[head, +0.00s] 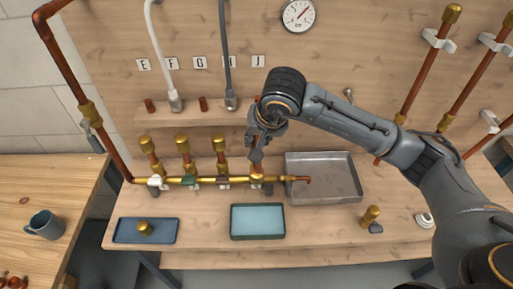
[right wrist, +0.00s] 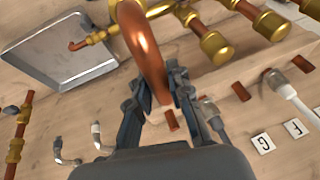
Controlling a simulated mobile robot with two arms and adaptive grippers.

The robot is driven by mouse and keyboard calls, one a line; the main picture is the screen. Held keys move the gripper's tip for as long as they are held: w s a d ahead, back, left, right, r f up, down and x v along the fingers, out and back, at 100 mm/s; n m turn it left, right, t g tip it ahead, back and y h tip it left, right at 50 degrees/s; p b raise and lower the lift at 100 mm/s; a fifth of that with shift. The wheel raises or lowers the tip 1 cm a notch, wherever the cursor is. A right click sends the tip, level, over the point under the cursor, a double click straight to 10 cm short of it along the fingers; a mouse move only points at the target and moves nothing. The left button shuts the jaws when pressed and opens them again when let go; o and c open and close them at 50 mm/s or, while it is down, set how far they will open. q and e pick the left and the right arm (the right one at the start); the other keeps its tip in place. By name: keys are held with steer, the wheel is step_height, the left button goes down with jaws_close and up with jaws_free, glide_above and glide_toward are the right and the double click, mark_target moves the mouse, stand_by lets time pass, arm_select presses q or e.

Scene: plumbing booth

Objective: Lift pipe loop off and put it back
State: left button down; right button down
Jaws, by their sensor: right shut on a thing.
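A brass manifold (head: 205,181) runs along the wall side of the bench, with several valves on it. My right gripper (head: 256,158) is over its right end, above the last outlet. In the right wrist view, the right gripper (right wrist: 155,92) is shut on the copper pipe loop (right wrist: 148,45), which curves up between its fingers towards the brass manifold (right wrist: 110,32). Whether the loop's lower end is seated in the outlet or clear of it I cannot tell. In the head view the gripper mostly hides the loop. My left gripper is not in view.
Capped copper stubs (head: 184,153) stand left of the gripper. A metal tray (head: 345,189) is at the right, a teal-lined tray (head: 257,236) in front, and a blue tray (head: 128,237) with a brass fitting at the left. A loose brass fitting (head: 370,214) stands at the right. A shelf (head: 185,115) and hanging hoses are behind.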

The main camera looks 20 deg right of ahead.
steer(key=shift+w+r, duration=0.15)
steer(key=shift+r, duration=0.55)
steer(key=s+a+r+b, duration=0.2)
steer(key=s+a+r, duration=0.2)
steer(key=s+r, duration=0.2)
steer(key=s+a+r+b, duration=0.1)
steer(key=s+a+r, duration=0.2)
steer(key=s+r, duration=0.3)
steer(key=shift+a+r+b, duration=0.35)
steer(key=shift+a+r, duration=0.05)
steer(key=shift+r, duration=1.7)
steer(key=shift+w+f, duration=0.1)
